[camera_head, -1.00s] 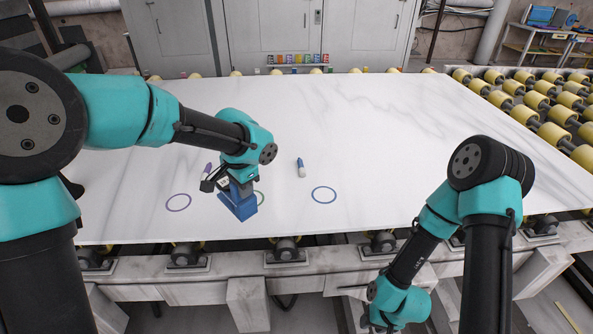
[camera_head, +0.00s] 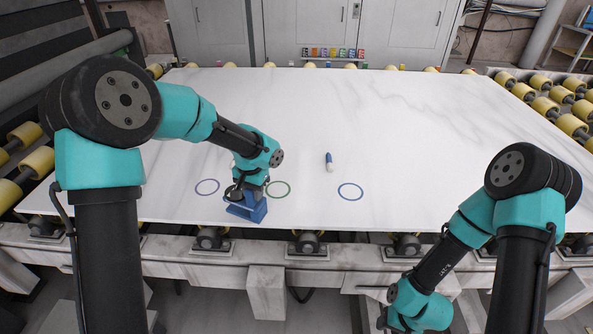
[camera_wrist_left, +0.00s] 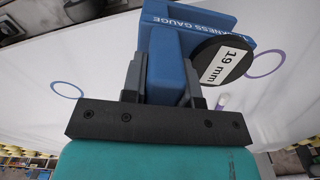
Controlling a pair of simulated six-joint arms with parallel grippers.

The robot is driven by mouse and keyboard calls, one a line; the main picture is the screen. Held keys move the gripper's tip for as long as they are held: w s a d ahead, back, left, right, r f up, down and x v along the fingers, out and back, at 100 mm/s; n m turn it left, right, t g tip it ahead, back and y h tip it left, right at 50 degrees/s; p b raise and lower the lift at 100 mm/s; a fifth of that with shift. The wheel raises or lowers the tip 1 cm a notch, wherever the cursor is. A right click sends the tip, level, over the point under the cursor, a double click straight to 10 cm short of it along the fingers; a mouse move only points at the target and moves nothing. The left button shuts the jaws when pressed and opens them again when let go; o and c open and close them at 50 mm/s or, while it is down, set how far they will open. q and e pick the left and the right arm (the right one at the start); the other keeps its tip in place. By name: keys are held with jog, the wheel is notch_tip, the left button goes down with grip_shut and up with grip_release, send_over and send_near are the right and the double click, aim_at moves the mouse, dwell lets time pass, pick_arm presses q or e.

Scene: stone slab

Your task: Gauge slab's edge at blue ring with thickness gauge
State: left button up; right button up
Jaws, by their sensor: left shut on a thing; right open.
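The white slab (camera_head: 420,130) lies flat with its near edge toward me. Three rings are drawn near that edge: a purple-blue ring (camera_head: 207,179) at left, a green ring (camera_head: 287,183) in the middle and a blue ring (camera_head: 350,183) at right. My left gripper (camera_head: 243,190) is shut on the blue thickness gauge (camera_head: 246,208), between the left and green rings, close to the near edge. In the left wrist view the gauge (camera_wrist_left: 215,28) reads 19 mm. Contact between gauge and slab cannot be told. My right gripper (camera_head: 384,320) hangs low before the slab, open.
A blue-and-white marker (camera_head: 329,162) lies on the slab between the green and blue rings. Yellow rollers (camera_head: 545,105) flank the slab. The slab's far half is clear.

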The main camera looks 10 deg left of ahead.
pick_arm(q)
jog(key=shift+r, duration=0.1)
dwell(0.7)
jog(key=s+d+r+m+t, duration=0.1)
jog(key=s+d+r+m, duration=0.35)
jog(key=r, duration=0.35)
jog(key=s+d+r+m+t+y, duration=0.1)
jog(key=s+d+r+m, duration=0.4)
jog(key=r, duration=0.3)
jog(key=s+d+r+m+t, duration=0.1)
jog(key=s+d+r+m, duration=0.2)
jog(key=d+r+m, duration=0.4)
jog(key=s+a+r+m+t, duration=0.1)
jog(key=s+r+m+t, duration=0.1)
jog(key=s+r+m, duration=0.6)
jog(key=s+a+r+m+t+h, duration=0.1)
jog(key=s+r+m+t, duration=0.2)
jog(key=s+r+m, duration=0.5)
jog(key=s+r, duration=0.1)
jog(key=s, duration=0.6)
jog(key=shift+a+r, duration=0.25)
jog(key=shift+r, duration=0.15)
